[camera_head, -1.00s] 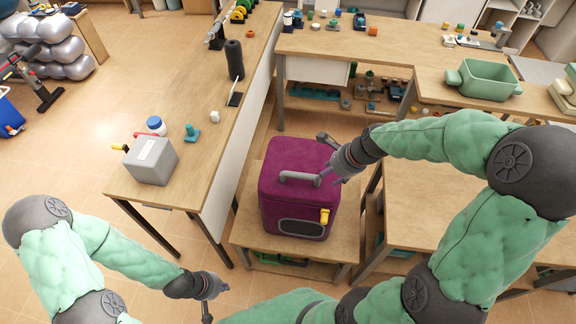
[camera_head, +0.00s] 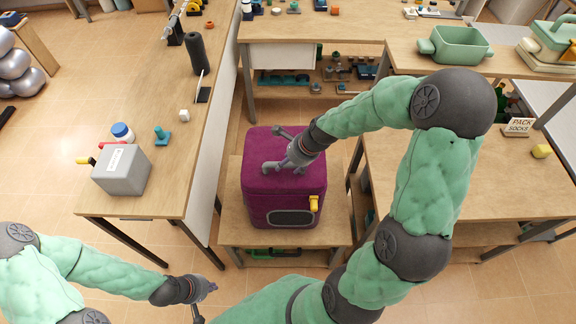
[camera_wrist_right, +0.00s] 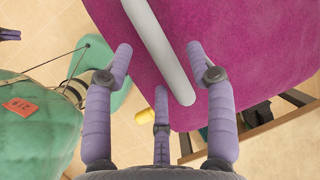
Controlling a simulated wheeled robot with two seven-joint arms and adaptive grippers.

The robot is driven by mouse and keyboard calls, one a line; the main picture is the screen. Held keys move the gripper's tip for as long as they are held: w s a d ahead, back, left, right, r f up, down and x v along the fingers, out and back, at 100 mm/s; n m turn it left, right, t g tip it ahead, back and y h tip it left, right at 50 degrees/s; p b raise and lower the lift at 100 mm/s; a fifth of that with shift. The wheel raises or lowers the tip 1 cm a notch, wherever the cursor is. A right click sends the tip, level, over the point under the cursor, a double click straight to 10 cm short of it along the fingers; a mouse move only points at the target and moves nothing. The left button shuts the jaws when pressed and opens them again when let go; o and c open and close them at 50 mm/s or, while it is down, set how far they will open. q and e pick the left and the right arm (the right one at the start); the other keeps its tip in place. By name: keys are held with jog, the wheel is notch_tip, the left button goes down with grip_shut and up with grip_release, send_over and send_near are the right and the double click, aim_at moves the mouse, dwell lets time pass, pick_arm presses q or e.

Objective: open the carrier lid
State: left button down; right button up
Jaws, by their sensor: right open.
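The purple carrier (camera_head: 285,188) stands on a low wooden table with its lid (camera_head: 262,148) closed.
The low table (camera_head: 229,214) has a narrow free rim around the carrier. A long bench at left holds a grey box (camera_head: 122,170), a blue-white jar (camera_head: 122,132) and a dark roller (camera_head: 196,54). A table at right has a "PACK SOCKS" sign (camera_head: 518,128).

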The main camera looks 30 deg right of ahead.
jog(key=shift+w+a+f, duration=0.1)
jog(key=shift+w+f, duration=0.1)
jog(key=shift+f, duration=0.2)
grip_shut()
jog(key=shift+r, duration=0.1)
